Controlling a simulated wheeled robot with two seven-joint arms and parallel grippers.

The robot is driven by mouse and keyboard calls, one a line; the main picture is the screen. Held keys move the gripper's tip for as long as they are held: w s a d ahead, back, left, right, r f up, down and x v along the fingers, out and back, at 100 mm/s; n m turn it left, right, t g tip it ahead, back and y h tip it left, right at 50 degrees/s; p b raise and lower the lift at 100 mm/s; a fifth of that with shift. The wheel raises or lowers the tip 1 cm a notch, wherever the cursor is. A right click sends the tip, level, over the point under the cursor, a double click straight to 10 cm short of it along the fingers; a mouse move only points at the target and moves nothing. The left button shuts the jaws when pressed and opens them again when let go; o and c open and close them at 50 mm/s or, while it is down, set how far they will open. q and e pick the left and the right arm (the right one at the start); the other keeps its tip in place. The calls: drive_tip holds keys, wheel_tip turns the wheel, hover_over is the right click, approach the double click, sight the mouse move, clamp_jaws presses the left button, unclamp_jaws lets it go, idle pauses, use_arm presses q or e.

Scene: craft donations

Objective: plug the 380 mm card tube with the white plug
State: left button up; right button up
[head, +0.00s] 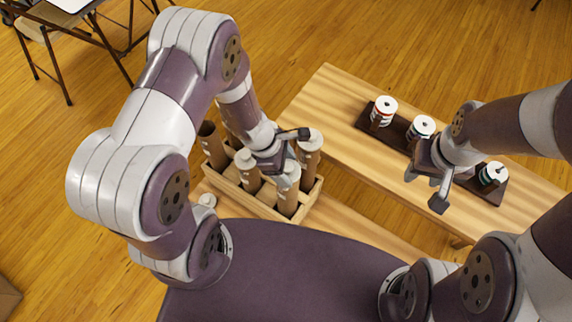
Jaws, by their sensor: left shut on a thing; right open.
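Several brown card tubes stand upright in a wooden crate (262,208). The tube at the left (213,152) has a dark open top. Tubes at the middle (247,172) and right (309,151) have white tops. My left gripper (290,152) is over the crate's right part, shut on what looks like a white plug (289,174) at the top of the front tube (287,201). I cannot tell whether this plug is seated. The tube lengths cannot be read. Another white plug (207,200) lies left of the crate. My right gripper (427,188) is open and empty.
A dark rack (457,172) on the pale wooden bench (325,98) holds spool-like items with white tops (384,108), near my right gripper. The bench's left end is clear. Folding chairs (72,45) stand at the upper left.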

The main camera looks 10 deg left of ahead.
use_arm(q)
drive_tip(key=shift+f+b, duration=0.6)
drive_tip(key=shift+f, duration=0.05)
drive_tip(key=o, duration=0.7)
drive_tip(key=p+v, duration=0.9)
drive_tip(key=v, duration=0.2)
drive_tip(key=shift+s+a, duration=0.1)
